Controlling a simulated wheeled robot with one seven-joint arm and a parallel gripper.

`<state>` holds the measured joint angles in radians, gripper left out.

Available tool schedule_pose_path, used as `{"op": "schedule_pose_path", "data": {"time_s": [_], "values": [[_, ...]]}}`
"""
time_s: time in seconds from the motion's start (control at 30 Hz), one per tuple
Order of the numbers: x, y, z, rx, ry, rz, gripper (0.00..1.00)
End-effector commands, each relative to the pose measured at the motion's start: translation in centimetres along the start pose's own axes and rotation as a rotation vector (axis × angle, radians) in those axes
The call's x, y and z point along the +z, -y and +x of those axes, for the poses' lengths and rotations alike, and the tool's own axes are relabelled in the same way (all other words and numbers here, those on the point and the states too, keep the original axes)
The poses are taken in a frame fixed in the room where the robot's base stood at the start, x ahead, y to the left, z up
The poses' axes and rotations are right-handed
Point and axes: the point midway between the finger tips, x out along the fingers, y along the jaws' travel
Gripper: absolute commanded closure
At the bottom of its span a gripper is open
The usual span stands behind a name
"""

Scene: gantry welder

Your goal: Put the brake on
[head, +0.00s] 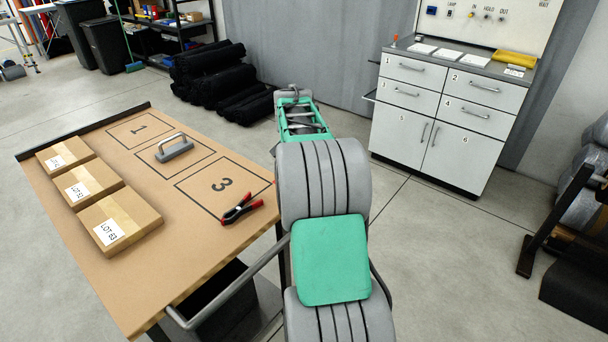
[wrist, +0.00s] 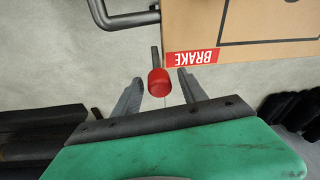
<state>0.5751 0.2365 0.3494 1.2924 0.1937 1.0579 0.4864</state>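The brake lever has a red knob (wrist: 158,83) on a thin grey stem, seen in the wrist view just off the edge of the brown tabletop (wrist: 270,20). A red label reading BRAKE (wrist: 192,57) is on the tabletop edge beside it. My gripper (wrist: 160,77) is open, with one finger on either side of the knob in the picture. I see a gap between each finger and the knob; I cannot tell how far the knob is in depth. In the head view my arm hides the gripper and the lever.
The tabletop (head: 150,262) carries cardboard boxes (head: 90,190), a grey handled block (head: 175,148) and a red-black clamp (head: 240,208). A grey push handle (head: 228,297) sticks out at its near end. A white cabinet (head: 397,137) and black rolls (head: 213,75) stand behind.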

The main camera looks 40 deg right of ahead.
Motion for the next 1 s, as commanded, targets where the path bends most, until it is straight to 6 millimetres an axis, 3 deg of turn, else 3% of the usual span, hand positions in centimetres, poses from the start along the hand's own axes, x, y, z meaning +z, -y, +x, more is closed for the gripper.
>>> {"op": "schedule_pose_path", "data": {"time_s": [0.27, 0.6, 0.7, 1.0], "values": [[0.0, 0.0, -0.5, 0.000, -0.001, 0.001, 0.51], [0.0, 0.1, -6.7, -0.001, -0.002, -0.001, 0.51], [0.0, 0.0, -7.6, 0.000, 0.000, 0.000, 0.51], [0.0, 0.0, -7.8, 0.000, 0.001, 0.000, 0.51]]}}
